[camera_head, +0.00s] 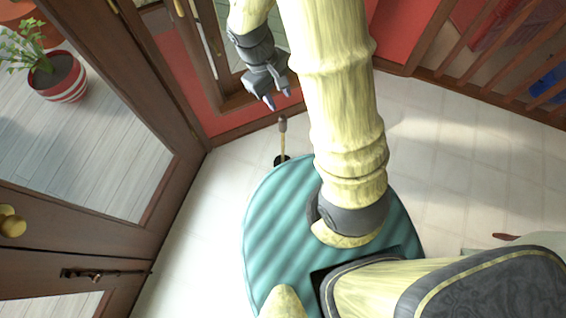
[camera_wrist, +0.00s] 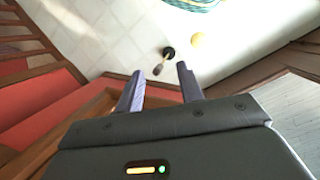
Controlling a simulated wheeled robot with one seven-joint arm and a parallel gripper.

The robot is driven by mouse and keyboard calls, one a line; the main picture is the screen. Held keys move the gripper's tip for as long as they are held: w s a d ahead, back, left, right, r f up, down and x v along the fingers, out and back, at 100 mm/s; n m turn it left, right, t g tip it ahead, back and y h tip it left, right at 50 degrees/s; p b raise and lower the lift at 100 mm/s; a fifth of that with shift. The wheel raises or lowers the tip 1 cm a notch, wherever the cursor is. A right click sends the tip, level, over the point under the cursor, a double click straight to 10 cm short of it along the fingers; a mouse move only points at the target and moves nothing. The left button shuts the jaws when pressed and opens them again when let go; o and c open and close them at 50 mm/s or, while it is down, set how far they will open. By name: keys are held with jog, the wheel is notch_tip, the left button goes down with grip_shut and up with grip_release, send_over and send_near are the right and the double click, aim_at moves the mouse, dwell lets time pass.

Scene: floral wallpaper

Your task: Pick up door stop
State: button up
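The door stop (camera_head: 283,138) stands on the pale tiled floor, a thin light rod with a brown tip and a black round base. In the head view its base is close to the teal edge of my base. My gripper (camera_head: 277,98) is open and empty, and appears just above the door stop's tip in the head view. In the wrist view the door stop (camera_wrist: 166,56) shows just beyond the gap between the two fingertips, not touching them as far as I can tell. The exact height between them is unclear.
A wooden-framed glass door (camera_head: 165,115) stands at the left, with a brass knob (camera_head: 12,224). A potted plant (camera_head: 58,78) shows behind its glass. Wooden railings (camera_head: 490,95) run at the upper right. Tiled floor (camera_head: 455,165) is clear at the right.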

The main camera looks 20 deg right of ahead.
jog(key=w+a+f+n+t+h+b, duration=0.1)
jog(key=a+f+n+t+h+b, duration=0.2)
jog(key=f+b, duration=0.9)
jog(key=w+a+f+n+t+h+b, duration=0.1)
jog(key=a+f+n+t+h+b, duration=0.2)
jog(key=f+b, duration=0.9)
jog(key=w+a+f+n+t+h+b, duration=0.1)
jog(key=a+f+n+t+h+b, duration=0.3)
jog(key=f, duration=3.2)
jog(key=a+n+h+b, duration=0.1)
jog(key=n+h+b, duration=0.2)
jog(key=n+b, duration=0.4)
jog(key=shift+w+a+f+n+b, duration=0.2)
jog(key=shift+n+b, duration=0.1)
jog(key=shift+b, duration=0.45)
jog(key=shift+s, duration=0.1)
jog(key=shift+d, duration=0.1)
jog(key=b, duration=0.5)
send_near(283, 150)
jog(key=w+d+f, duration=0.2)
jog(key=w+d, duration=0.1)
jog(key=d, duration=0.1)
jog(key=b+x, duration=0.4)
jog(key=x, duration=0.1)
jog(key=shift+d+r, duration=0.1)
jog(key=shift+d, duration=0.1)
jog(key=shift+d+r, duration=0.1)
